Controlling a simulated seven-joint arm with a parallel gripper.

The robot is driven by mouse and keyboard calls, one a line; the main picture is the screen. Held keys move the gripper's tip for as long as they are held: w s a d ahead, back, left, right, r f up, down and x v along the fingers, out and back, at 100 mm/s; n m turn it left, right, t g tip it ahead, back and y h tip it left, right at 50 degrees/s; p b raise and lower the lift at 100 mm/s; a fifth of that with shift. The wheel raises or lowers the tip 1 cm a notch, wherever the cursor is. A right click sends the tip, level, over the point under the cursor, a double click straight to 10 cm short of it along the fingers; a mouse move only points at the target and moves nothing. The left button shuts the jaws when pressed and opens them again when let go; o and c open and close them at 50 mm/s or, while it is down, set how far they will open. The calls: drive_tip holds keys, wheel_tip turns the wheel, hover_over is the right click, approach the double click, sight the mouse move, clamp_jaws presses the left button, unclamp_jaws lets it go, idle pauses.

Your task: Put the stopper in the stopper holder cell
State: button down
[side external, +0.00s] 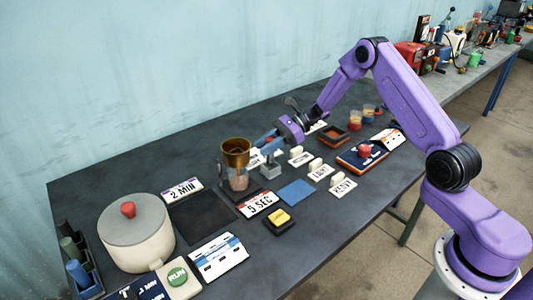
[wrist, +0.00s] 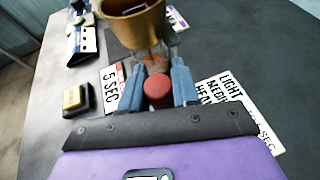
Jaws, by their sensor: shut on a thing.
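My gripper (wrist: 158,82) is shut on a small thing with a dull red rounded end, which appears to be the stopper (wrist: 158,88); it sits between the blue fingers. In the side external view my gripper (side external: 263,141) is just right of the brass funnel-like cup (side external: 236,150). The cup also shows close ahead of the fingers in the wrist view (wrist: 138,24). A small grey block on a square base (side external: 270,170) stands below my gripper; I cannot tell whether it is the stopper holder. The stopper is not clear in the side view.
A clear jar (side external: 238,180) stands under the brass cup. A 5 SEC card (side external: 259,203), a yellow button (side external: 279,217) and a blue mat (side external: 296,192) lie nearby. A white pot (side external: 134,240) and a dark rack (side external: 88,279) stand at the left.

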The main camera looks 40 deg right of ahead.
sight(270, 158)
drive_tip(key=shift+f, duration=1.45)
drive_tip(key=shift+f, duration=0.1)
drive_tip(key=c, duration=0.8)
unclamp_jaws()
